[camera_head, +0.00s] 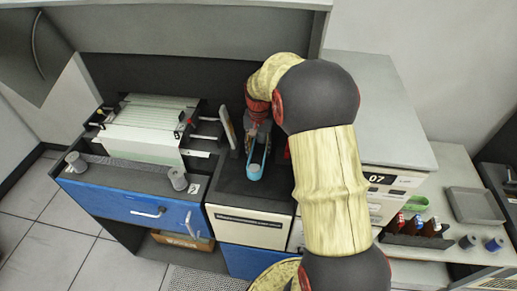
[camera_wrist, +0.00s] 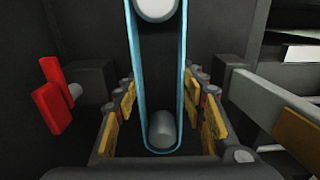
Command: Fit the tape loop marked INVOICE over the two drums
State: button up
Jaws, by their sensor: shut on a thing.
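The light-blue tape loop (camera_head: 263,157) is a long narrow band at the dark recess in the middle of the bench. In the wrist view the loop (camera_wrist: 133,75) runs up the middle. One pale drum (camera_wrist: 163,130) shows inside its lower bend, and the other drum (camera_wrist: 156,8) lies between its sides at the top edge, partly cut off. I cannot tell how far down the loop sits on either drum. My gripper (camera_wrist: 162,105) has its yellow-padded jaws on both sides of the loop and is shut on it; the exact contact is unclear. My gripper (camera_head: 258,135) is partly hidden by my arm in the head view. No INVOICE mark is readable.
A white-topped machine (camera_head: 150,125) stands at the left above a blue drawer front (camera_head: 130,205). A red lever (camera_wrist: 52,105) is left of my gripper, and a grey bar (camera_wrist: 265,100) is close on the right. A grey tray (camera_head: 474,205) lies on the right counter.

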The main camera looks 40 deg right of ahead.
jog(key=shift+f, duration=0.4)
jog(key=o, duration=1)
notch_tip(320, 180, up, 12)
jog(key=shift+w, duration=0.1)
